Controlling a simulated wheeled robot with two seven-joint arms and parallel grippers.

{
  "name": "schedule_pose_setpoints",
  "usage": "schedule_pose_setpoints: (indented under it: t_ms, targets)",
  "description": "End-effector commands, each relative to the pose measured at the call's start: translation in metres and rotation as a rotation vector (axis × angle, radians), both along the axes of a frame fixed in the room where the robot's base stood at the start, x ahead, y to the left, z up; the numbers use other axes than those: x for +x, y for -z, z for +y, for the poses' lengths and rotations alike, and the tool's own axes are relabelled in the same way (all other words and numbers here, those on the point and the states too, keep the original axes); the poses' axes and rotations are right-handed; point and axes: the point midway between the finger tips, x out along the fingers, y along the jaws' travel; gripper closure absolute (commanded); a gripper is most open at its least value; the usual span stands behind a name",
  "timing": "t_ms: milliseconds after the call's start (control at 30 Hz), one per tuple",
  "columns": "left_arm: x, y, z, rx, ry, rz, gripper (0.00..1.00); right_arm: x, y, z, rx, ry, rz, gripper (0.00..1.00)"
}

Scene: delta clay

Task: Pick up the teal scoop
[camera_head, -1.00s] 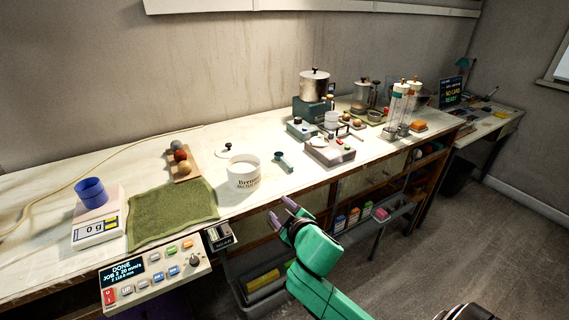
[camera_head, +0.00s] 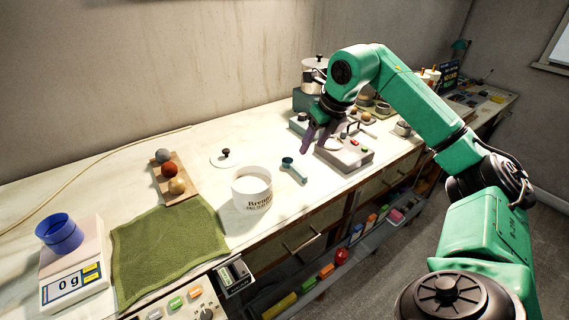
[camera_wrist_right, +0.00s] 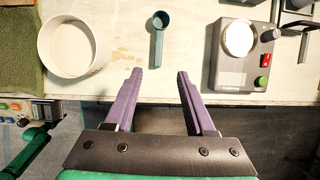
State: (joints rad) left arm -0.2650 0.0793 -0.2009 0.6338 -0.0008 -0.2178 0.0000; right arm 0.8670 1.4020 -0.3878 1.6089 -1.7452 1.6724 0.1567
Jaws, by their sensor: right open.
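The teal scoop (camera_head: 293,169) lies on the bench just right of the white tub (camera_head: 252,188). It also shows in the right wrist view (camera_wrist_right: 158,38), its round bowl toward the top and its handle pointing down the picture. My right gripper (camera_head: 312,148) is open and empty, its purple fingers above the bench near the scoop. In the right wrist view its two fingertips (camera_wrist_right: 160,75) stand apart, with the scoop beyond them and apart from them. My left gripper is out of view.
A grey device (camera_head: 345,152) with a round plate and buttons sits right of the scoop. The tub stands left, with a lid (camera_head: 225,157) behind it. A green cloth (camera_head: 170,250), a wooden tray of balls (camera_head: 187,192) and a scale (camera_head: 75,272) with a blue cup are farther left.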

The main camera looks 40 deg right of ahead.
Motion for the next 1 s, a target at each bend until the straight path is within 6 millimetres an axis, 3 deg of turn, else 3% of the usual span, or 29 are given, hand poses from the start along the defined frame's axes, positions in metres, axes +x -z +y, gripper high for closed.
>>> schedule_pose_setpoints:
  t_ms: [100, 267, 367, 600, 867, 1000]
  targets:
    - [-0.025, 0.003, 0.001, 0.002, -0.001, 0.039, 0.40, 0.011, 0.031, 0.000, 0.001, -0.002, 0.006, 0.45]
    - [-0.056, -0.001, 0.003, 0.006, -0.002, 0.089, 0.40, 0.025, 0.062, 0.000, 0.003, -0.004, 0.003, 0.45]
    - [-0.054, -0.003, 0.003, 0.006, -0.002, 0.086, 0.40, 0.029, 0.073, 0.000, 0.003, -0.006, 0.002, 0.45]
    - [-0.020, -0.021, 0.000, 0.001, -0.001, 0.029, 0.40, 0.044, 0.112, 0.001, 0.005, -0.006, 0.001, 0.45]
    - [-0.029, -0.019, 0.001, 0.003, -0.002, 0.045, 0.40, 0.047, 0.121, 0.000, 0.002, -0.007, -0.001, 0.45]
    - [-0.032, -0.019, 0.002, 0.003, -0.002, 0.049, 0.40, 0.047, 0.121, 0.000, 0.002, -0.007, -0.001, 0.99]
